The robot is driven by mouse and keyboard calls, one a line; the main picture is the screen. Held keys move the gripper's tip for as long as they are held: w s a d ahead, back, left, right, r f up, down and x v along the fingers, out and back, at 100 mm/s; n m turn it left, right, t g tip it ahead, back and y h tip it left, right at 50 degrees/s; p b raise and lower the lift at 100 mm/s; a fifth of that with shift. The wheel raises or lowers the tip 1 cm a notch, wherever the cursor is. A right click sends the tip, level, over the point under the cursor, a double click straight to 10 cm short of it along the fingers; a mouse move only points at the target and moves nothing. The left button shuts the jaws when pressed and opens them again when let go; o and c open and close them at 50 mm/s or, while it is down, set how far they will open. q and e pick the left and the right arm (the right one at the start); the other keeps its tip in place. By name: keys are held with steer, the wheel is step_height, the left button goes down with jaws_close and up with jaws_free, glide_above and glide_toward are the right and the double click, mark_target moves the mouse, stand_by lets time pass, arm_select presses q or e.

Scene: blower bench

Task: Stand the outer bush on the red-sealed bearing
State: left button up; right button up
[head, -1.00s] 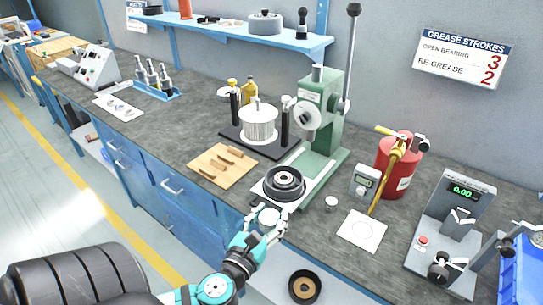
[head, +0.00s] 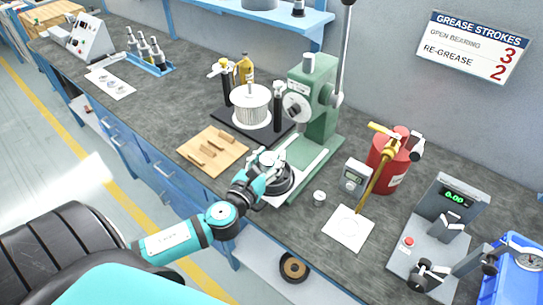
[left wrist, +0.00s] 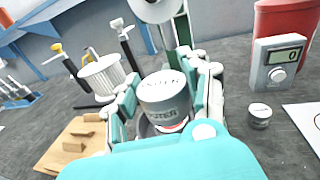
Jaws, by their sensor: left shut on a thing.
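The outer bush (left wrist: 165,98) is a pale grey cylinder with "OUTER" lettering, seen upright in the left wrist view. My left gripper (head: 268,160) is shut on it, with a finger at each side. The bush is over the dark round housing (head: 284,184) on the press base. In the left wrist view the housing's ring (left wrist: 146,130) shows around the foot of the bush, with a thin red arc of the red-sealed bearing (left wrist: 174,128) below it. The bush hides most of the bearing, and I cannot tell whether they touch. My right gripper is not in view.
The green press (head: 318,105) stands just behind. A wooden board (head: 212,152) lies to the left, a small white-topped pot (head: 319,197) and a digital gauge (head: 355,175) to the right. A white sheet (head: 348,229) lies farther right.

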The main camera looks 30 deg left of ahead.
mark_target(271, 153)
arm_select(q)
steer(key=shift+w+a, duration=0.25)
steer(key=shift+w, duration=0.4)
steer(key=shift+w+a, duration=0.2)
steer(key=shift+w, duration=0.4)
steer(key=shift+w+a+f, duration=0.1)
steer(key=shift+w+f, duration=0.1)
step_height(271, 153, down, 2)
steer(key=shift+f+b, duration=0.25)
steer(key=shift+b, duration=0.1)
steer(key=shift+f, duration=0.4)
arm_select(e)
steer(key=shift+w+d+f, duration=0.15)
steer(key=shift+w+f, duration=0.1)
arm_select(q)
steer(key=shift+f, duration=0.1)
steer(key=shift+f+b, duration=0.4)
steer(key=shift+b, duration=0.1)
steer(key=o, duration=1.4)
steer(key=shift+s, duration=0.1)
steer(key=shift+c, duration=0.2)
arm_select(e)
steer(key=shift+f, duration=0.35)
